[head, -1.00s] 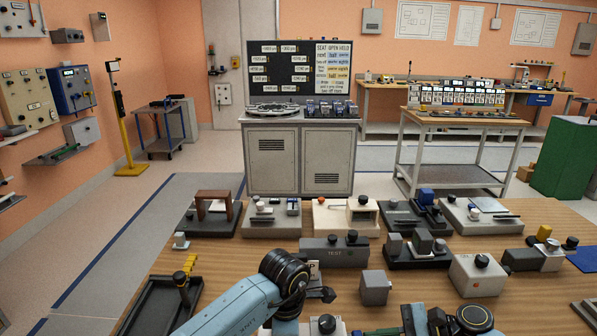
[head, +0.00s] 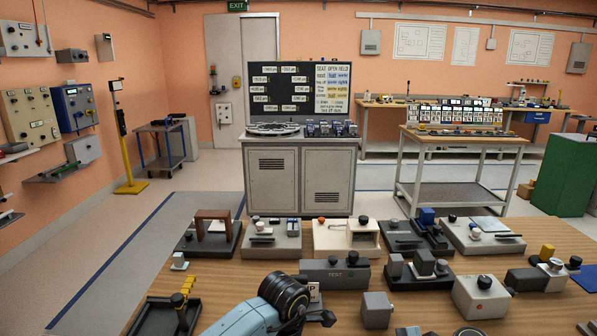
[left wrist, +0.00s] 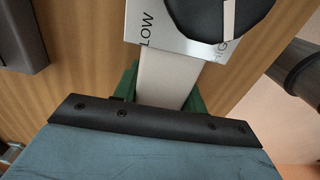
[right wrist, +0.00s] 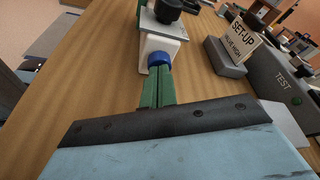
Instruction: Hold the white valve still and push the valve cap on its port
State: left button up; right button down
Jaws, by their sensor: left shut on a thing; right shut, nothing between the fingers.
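The white valve shows in the left wrist view (left wrist: 168,72) with a LOW/HIGH plate and a black knob. My left gripper (left wrist: 158,88) is shut on its body, a green finger on each side. The valve also shows at the top of the right wrist view (right wrist: 163,40). The blue valve cap (right wrist: 160,59) is at the valve's near end, and the port behind it is hidden. My right gripper (right wrist: 158,80) is shut and empty, its green fingertips at the cap, seemingly touching it. The head view does not show the valve or the fingertips.
A SET-UP card (right wrist: 243,40) on a grey stand and a grey TEST box (right wrist: 282,85) stand right of the valve. In the head view a grey cube (head: 377,310) and a white box with a black knob (head: 480,297) stand nearby. Bare wood lies left of the valve.

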pick_arm(q)
jog(key=shift+d, duration=0.1)
pick_arm(e)
jog(key=shift+a, duration=0.2)
jog(key=shift+d, duration=2.55)
pick_arm(q)
jog(key=o, duration=1.2)
jog(key=shift+r, duration=0.15)
